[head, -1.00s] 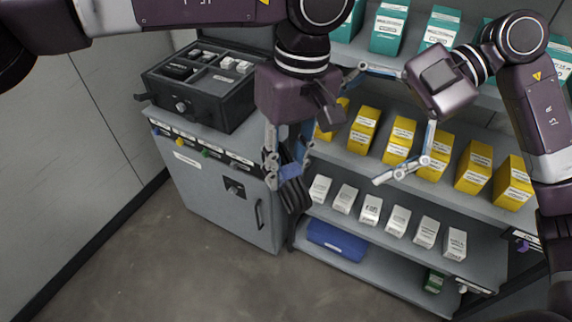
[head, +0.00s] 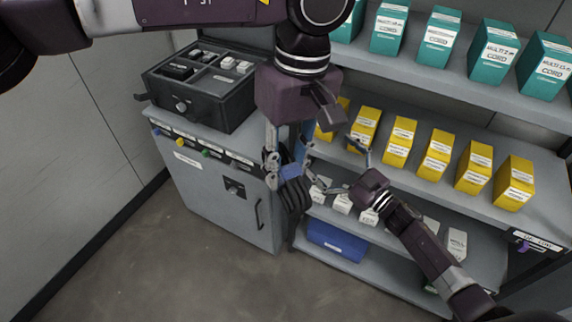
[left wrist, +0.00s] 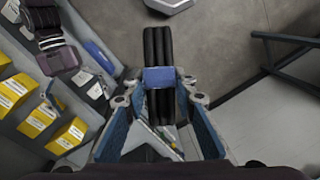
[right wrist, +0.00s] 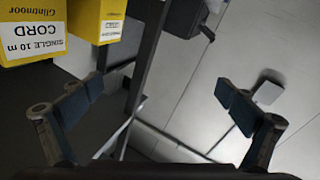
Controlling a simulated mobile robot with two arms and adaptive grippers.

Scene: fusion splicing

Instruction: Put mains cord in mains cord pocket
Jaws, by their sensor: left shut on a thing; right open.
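The mains cord is a black looped bundle with a blue band (head: 293,194). My left gripper (head: 287,168) is shut on it, and the bundle hangs below the fingers in front of the cabinet. In the left wrist view the mains cord (left wrist: 158,50) sticks out past the fingers, its band between them. The open black case (head: 196,107) stands on the cabinet, to the left of and behind my left gripper. It has several compartments; I cannot tell which is the mains cord pocket. My right gripper (head: 335,168) is open and empty, in front of the shelves.
The shelves hold teal boxes (head: 437,38), yellow boxes (head: 437,155), white boxes (head: 457,245) and a blue item (head: 336,242). The case holds white blocks (head: 236,64) and a black item (head: 179,72). The grey cabinet (head: 215,185) has a handle. Floor is clear in front.

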